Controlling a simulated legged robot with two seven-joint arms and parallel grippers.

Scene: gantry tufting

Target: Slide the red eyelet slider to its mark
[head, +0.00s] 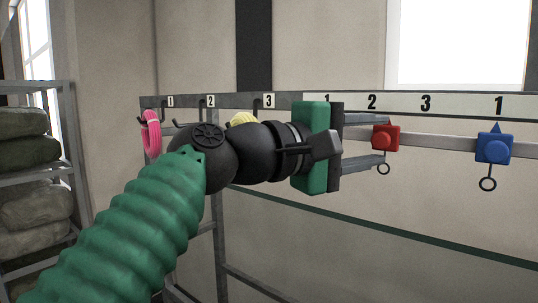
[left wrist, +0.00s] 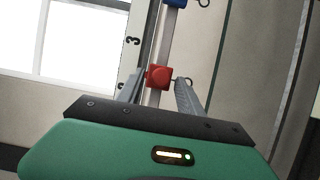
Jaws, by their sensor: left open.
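The red eyelet slider (head: 385,138) sits on the grey rail, below the numbered strip, between the figures 2 and 3 and closer to 2. A small ring hangs under it. My left gripper (head: 384,141) is open, with one finger above and one below, its tips around or just short of the slider; contact cannot be told. In the left wrist view the red slider (left wrist: 159,76) shows between the two finger tips. Which figure is its mark cannot be told. My right gripper is not in view.
A blue slider (head: 494,147) with a hanging ring sits farther right on the rail, below a figure 1. A pink coil (head: 151,133) hangs on a hook at the left, and a yellow coil (head: 243,118) shows behind my arm. Shelves with sacks (head: 36,205) stand far left.

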